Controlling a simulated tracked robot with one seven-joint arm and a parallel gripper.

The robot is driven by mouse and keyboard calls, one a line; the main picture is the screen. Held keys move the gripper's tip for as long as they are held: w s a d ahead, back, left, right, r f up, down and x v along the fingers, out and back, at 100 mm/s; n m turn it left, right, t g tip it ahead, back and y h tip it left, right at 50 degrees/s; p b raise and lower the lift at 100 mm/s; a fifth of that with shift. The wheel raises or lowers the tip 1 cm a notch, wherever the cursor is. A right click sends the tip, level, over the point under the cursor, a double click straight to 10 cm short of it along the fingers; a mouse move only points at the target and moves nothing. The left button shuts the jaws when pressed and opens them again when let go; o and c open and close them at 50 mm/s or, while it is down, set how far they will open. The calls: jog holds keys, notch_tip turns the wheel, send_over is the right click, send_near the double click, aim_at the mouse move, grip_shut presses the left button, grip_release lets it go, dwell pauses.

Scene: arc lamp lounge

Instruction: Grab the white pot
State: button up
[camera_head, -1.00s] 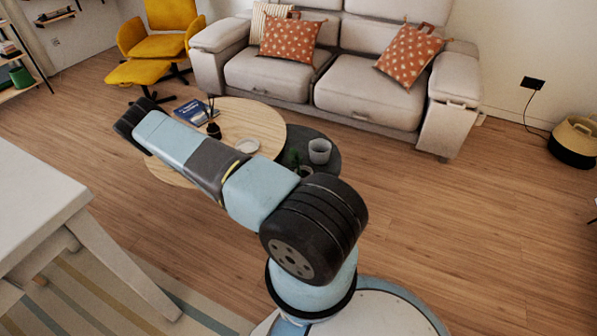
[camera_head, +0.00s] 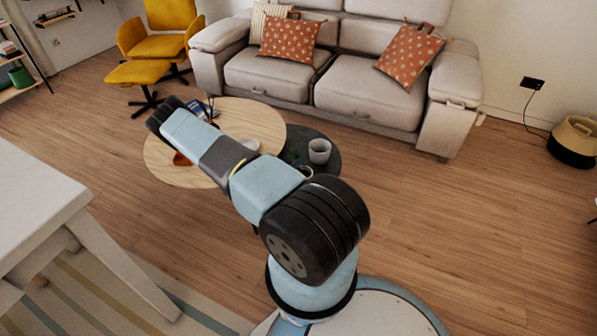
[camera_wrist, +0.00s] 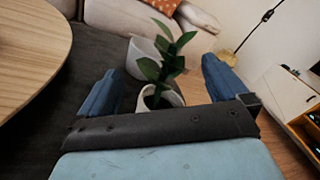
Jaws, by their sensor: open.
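A white pot (camera_wrist: 172,98) holding a leafy green plant (camera_wrist: 165,62) stands on the dark round table (camera_wrist: 60,115). In the wrist view it is between my blue fingers, beyond the dark gripper body, which hides its lower part. My gripper (camera_wrist: 160,66) is open, with one finger on each side of the plant; I see no contact with the pot. A second pale grey-white pot (camera_wrist: 142,58) stands just behind the plant. In the head view this second pot (camera_head: 319,152) is clear, while my arm covers most of the plant and hides the gripper.
A pale wooden round table (camera_head: 262,122) adjoins the dark table on the left, with a blue book (camera_head: 195,110) partly behind my arm. A beige sofa (camera_head: 365,98) stands behind. A white table (camera_head: 35,205) is at the near left. The floor to the right is open.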

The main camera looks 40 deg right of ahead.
jog(key=d, duration=0.4)
jog(key=shift+w+d, duration=0.35)
jog(key=shift+d, duration=0.05)
jog(key=shift+c, duration=0.3)
jog(key=c, duration=1.7)
